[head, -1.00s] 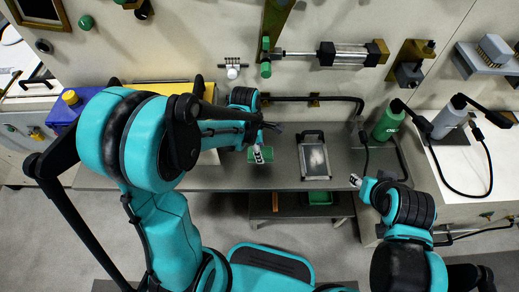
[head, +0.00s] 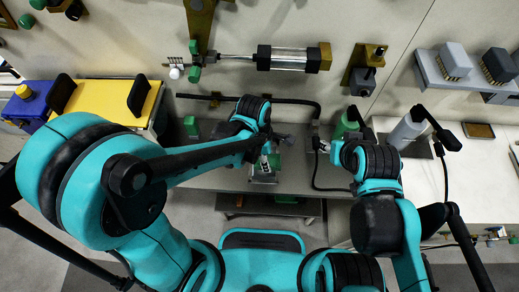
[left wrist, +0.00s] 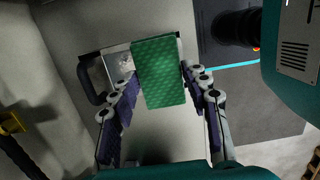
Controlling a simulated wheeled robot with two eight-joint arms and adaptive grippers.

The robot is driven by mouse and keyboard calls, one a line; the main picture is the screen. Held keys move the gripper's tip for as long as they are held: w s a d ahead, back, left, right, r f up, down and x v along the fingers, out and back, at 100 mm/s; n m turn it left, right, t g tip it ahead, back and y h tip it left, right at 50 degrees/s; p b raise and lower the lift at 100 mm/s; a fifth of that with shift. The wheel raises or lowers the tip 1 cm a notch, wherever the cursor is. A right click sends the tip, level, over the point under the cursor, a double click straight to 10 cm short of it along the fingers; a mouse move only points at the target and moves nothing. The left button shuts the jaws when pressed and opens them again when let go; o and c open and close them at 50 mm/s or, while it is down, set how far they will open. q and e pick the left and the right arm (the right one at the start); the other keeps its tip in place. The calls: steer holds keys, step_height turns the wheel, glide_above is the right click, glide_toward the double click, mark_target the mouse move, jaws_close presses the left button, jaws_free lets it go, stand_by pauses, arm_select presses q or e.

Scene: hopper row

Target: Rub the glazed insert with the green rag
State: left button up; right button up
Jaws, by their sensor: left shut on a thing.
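The green rag (left wrist: 160,72) hangs between the two fingers of my left gripper (left wrist: 162,95), which is shut on it. It also shows as a small green patch in the head view (head: 274,161). The glazed insert, a pale panel in a frame with a dark handle (left wrist: 119,66), lies behind the rag in the left wrist view. In the head view my left gripper (head: 267,158) is over the insert (head: 263,178) and hides much of it. I cannot tell whether the rag touches it. My right gripper (head: 322,146) is near the green bottle; its fingers are too small to judge.
A green block (head: 191,127) stands on the counter at the left, near a yellow bin (head: 105,100). A black pipe runs along the wall behind. Green trays (head: 286,198) sit on the lower shelf.

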arm_select(q)
steer(key=shift+a, duration=0.15)
steer(key=shift+f+b, duration=0.3)
steer(key=shift+b, duration=0.05)
step_height(320, 180, down, 7)
steer(key=b, duration=0.6)
steer(key=shift+f+b, duration=0.1)
steer(key=shift+b, duration=0.2)
steer(key=w, duration=0.6)
steer(key=shift+r, duration=0.4)
steer(key=shift+w, duration=0.85)
steer(key=shift+s, duration=0.1)
steer(key=shift+s, duration=1.9)
